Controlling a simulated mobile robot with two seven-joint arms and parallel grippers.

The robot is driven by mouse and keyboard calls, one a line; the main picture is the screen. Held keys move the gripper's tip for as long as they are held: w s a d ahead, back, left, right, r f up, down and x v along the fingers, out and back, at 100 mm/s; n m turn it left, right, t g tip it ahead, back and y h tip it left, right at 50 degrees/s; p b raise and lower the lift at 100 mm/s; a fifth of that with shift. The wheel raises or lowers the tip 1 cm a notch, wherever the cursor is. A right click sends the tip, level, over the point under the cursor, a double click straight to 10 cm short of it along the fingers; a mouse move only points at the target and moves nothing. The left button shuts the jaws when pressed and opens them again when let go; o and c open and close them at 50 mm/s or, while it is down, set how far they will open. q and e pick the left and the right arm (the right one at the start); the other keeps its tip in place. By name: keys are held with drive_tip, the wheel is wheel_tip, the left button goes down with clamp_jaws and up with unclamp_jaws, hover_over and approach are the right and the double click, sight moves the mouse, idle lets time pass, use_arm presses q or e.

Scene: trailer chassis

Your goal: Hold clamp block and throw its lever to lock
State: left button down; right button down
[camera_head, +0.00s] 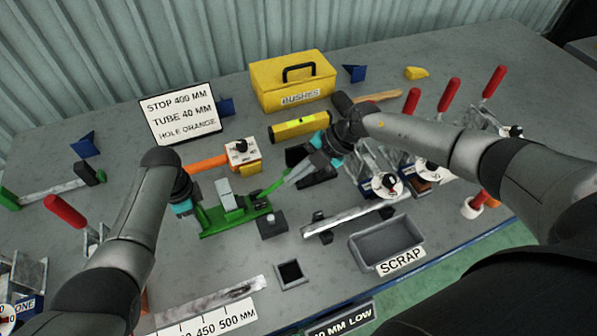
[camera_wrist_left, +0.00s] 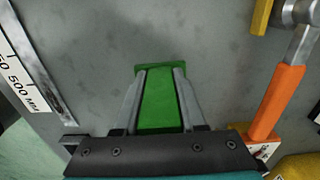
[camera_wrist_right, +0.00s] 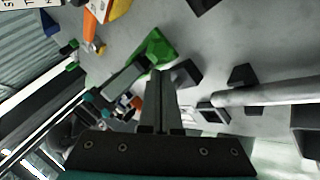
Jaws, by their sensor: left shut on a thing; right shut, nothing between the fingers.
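The green clamp block (camera_head: 223,217) lies on the grey bench, with a grey upright piece in its middle. Its green lever (camera_head: 271,188) slopes up to the right from the block's right end. My left gripper (camera_head: 198,211) is shut on the block's left end; the left wrist view shows the green body (camera_wrist_left: 157,103) between the two fingers. My right gripper (camera_head: 284,181) is shut and empty beside the lever; I cannot tell whether it touches it. In the right wrist view its closed fingertips (camera_wrist_right: 159,72) are just below a green part (camera_wrist_right: 150,48).
A small dark block (camera_head: 271,225) stands right of the clamp. An orange-handled hammer (camera_head: 208,163) and a white box with a knob (camera_head: 242,152) are behind. A metal tube (camera_head: 345,218) and a scrap tray (camera_head: 388,243) are to the right. A ruler (camera_head: 215,310) lies in front.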

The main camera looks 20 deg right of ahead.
drive_tip(key=shift+a, duration=0.2)
drive_tip(key=shift+s, duration=0.1)
drive_tip(key=s+v, duration=0.2)
drive_tip(key=v, duration=0.9)
drive_tip(key=shift+s, duration=0.25)
drive_tip(key=shift+a, duration=0.2)
